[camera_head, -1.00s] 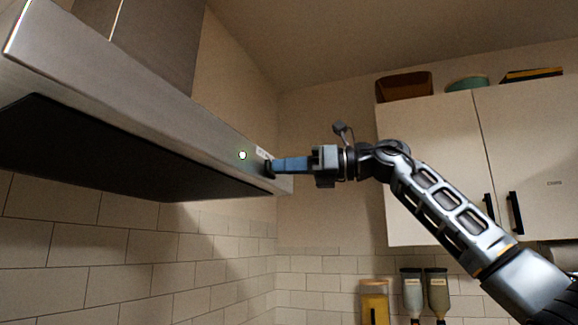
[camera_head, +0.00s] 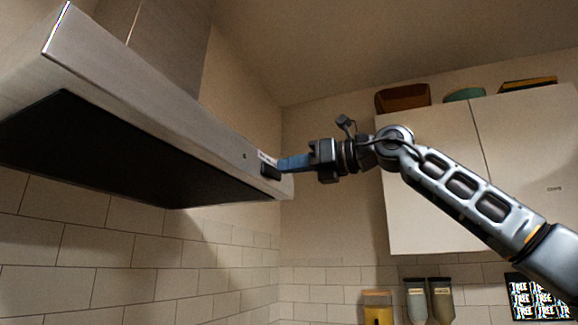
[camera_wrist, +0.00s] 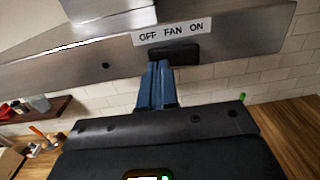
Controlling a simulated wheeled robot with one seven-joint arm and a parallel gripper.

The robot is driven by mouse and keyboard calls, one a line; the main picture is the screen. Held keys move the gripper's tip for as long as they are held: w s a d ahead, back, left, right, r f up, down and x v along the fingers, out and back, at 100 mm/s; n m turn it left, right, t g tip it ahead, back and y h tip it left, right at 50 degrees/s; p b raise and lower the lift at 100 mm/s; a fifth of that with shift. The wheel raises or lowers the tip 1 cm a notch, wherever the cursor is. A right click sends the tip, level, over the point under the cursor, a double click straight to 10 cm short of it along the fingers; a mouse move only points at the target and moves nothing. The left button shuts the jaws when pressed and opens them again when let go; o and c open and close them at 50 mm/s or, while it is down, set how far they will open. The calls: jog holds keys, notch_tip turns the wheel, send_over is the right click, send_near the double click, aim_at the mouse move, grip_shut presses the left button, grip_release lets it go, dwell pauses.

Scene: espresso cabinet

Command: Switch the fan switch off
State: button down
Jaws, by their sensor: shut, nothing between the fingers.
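The range hood (camera_head: 150,95) fills the left of the head view. Its fan switch (camera_head: 271,172) is a black block on the front face near the right end. The switch also shows in the wrist view (camera_wrist: 178,53), under a white label (camera_wrist: 172,31) reading OFF FAN ON. The small indicator (camera_head: 244,156) on the hood face is dark. My gripper (camera_head: 281,164) is shut and empty. In the wrist view its blue fingertips (camera_wrist: 157,68) are at the left, OFF side of the switch and overlap its lower left edge. I cannot tell whether they touch it.
White wall cabinets (camera_head: 435,165) with items on top stand behind my arm. Several dispensers (camera_head: 416,300) hang or stand below them. In the wrist view a wooden shelf (camera_wrist: 45,109) is at the left and a wooden counter (camera_wrist: 290,130) at the right. Open air lies below the hood.

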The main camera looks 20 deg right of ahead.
jog(key=s+a+b+v, duration=0.1)
jog(key=b+v, duration=0.2)
jog(key=v, duration=0.8)
jog(key=shift+s, duration=0.45)
jog(key=shift+a, duration=0.1)
jog(key=s+a+f+m+t+h, duration=0.2)
jog(key=s+f+m+t, duration=0.25)
jog(key=f+m, duration=0.85)
jog(key=s+a+f+m+t+h, duration=0.25)
jog(key=f+m+t, duration=0.45)
jog(key=f, duration=1)
jog(key=s+a+f+m+t+h, duration=0.25)
jog(key=s+f+m, duration=0.25)
jog(key=f+m, duration=0.95)
jog(key=s+a+f+m+g+h, duration=0.1)
jog(key=s+f+m+g+h, duration=0.2)
jog(key=s+f+m+h, duration=0.6)
jog(key=s+f+g+y, duration=0.1)
jog(key=s+f+g, duration=0.2)
jog(key=s, duration=0.5)
jog(key=s+f+m+g+y, duration=0.1)
jog(key=s+f+g, duration=0.2)
jog(key=s+f, duration=0.3)
jog(key=s+f+g+y, duration=0.1)
jog(key=s+f+g, duration=0.2)
jog(key=s, duration=0.8)
jog(key=shift+d+f, duration=0.25)
jog(key=shift+f, duration=0.6)
